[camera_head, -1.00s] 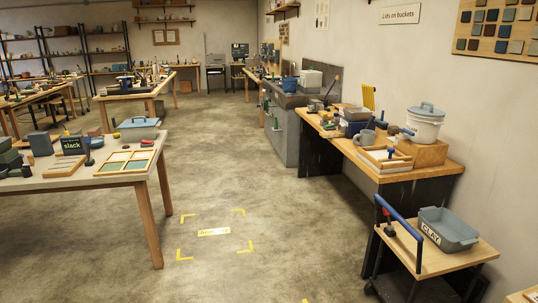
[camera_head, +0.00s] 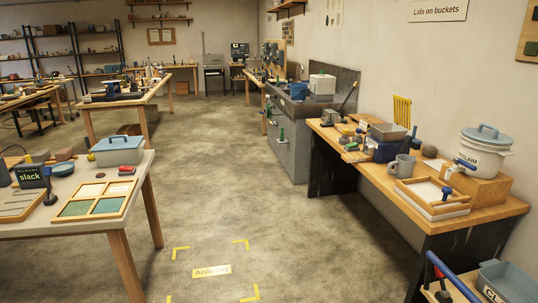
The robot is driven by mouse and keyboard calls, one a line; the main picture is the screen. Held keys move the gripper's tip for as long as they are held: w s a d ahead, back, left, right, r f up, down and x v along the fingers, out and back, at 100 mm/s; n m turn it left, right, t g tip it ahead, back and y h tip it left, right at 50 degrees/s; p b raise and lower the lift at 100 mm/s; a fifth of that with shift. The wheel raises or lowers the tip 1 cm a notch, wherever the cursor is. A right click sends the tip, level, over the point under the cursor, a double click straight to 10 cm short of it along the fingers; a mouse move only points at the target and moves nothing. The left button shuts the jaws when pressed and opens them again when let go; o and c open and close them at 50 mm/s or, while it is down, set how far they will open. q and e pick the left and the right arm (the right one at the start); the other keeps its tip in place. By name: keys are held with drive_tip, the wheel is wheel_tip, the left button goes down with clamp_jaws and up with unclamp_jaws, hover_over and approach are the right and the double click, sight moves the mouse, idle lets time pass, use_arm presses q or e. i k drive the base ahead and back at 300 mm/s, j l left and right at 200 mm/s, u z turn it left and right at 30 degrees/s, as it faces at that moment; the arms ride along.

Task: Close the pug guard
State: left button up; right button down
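No pug guard can be made out for certain. A dark blue machine-like thing with a grey box-shaped top (camera_head: 386,140) stands on the right wooden bench (camera_head: 478,214), behind a grey mug (camera_head: 402,167). Another dark blue thing (camera_head: 113,90) stands on the farther left table. Both are too small to tell whether either has a guard, open or shut. Neither of my grippers is in view.
A clear concrete aisle with yellow floor marks (camera_head: 212,271) runs ahead. A table with a tile tray (camera_head: 95,200) stands left. A trolley with a blue handle (camera_head: 452,278) is at bottom right. A grey sink unit (camera_head: 287,145) stands beyond the right bench.

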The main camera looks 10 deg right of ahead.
sight(399, 103)
drive_tip(key=i, duration=1.45)
drive_tip(key=i+z, duration=0.2)
drive_tip(key=i, duration=0.2)
drive_tip(key=i+j+z, duration=0.25)
drive_tip(key=i, duration=0.15)
drive_tip(key=i+j+z, duration=0.2)
drive_tip(key=i, duration=0.25)
drive_tip(key=l, duration=0.1)
